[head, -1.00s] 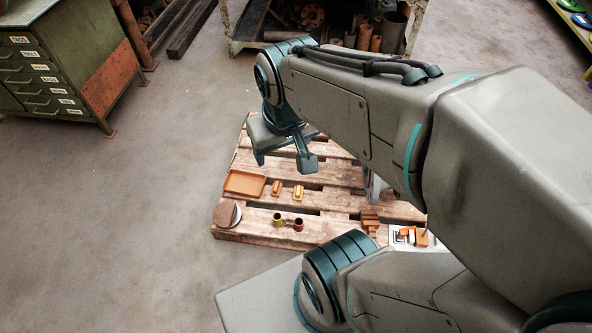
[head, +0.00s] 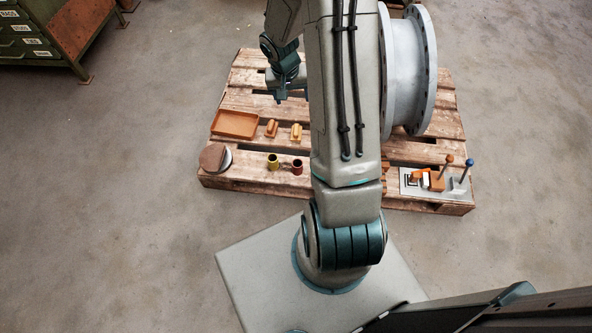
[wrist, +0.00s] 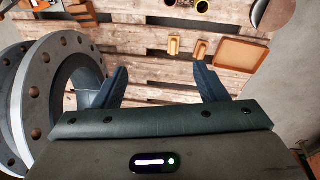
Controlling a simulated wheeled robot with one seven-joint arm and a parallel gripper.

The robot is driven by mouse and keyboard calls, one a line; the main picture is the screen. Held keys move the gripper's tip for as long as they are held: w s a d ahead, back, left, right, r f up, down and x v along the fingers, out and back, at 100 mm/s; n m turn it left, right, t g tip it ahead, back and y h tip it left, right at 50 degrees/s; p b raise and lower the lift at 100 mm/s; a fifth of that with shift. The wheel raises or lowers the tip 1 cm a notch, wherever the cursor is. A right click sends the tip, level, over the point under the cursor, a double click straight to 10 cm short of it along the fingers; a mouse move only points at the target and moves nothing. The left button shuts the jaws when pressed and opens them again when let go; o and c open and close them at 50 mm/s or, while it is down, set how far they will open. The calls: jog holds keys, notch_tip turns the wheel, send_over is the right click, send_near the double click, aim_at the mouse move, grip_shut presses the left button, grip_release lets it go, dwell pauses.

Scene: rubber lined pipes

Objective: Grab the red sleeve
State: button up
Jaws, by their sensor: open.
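The red sleeve (head: 297,167) is a small dark red hollow cylinder standing on the near part of the wooden pallet, just right of a similar yellow sleeve (head: 273,161). In the wrist view the red sleeve (wrist: 169,3) is cut off by the top edge, with the yellow sleeve (wrist: 202,6) to its right. My gripper (head: 288,92) is over the farther part of the pallet, well apart from the red sleeve. In the wrist view my gripper (wrist: 161,76) has its two fingers wide apart with nothing between them.
A large grey flanged pipe (head: 409,70) stands on the pallet (head: 240,181) right of my arm. Two wooden-handled blocks (head: 271,128) (head: 296,132), an orange tray (head: 235,123) and a brown round piece (head: 213,157) lie at left. A tool plate (head: 426,190) sits at near right.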

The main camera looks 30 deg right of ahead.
jog(key=m+y+b, duration=0.1)
jog(key=b, duration=0.4)
send_over(297, 163)
jog(key=w, duration=0.1)
notch_tip(297, 163, down, 18)
jog(key=shift+m+g+y, duration=0.3)
jog(key=shift+m+y, duration=0.2)
jog(key=shift+m, duration=0.2)
notch_tip(297, 163, down, 19)
jog(key=b, duration=0.6)
jog(key=shift+s+r, duration=0.15)
jog(key=shift+s+f+b, duration=0.2)
jog(key=shift+f+b, duration=0.55)
jog(key=shift+f, duration=0.7)
jog(key=shift+s+f+b, duration=0.15)
jog(key=shift+f+b, duration=0.6)
jog(key=shift+f, duration=0.7)
jog(key=c, duration=1.2)
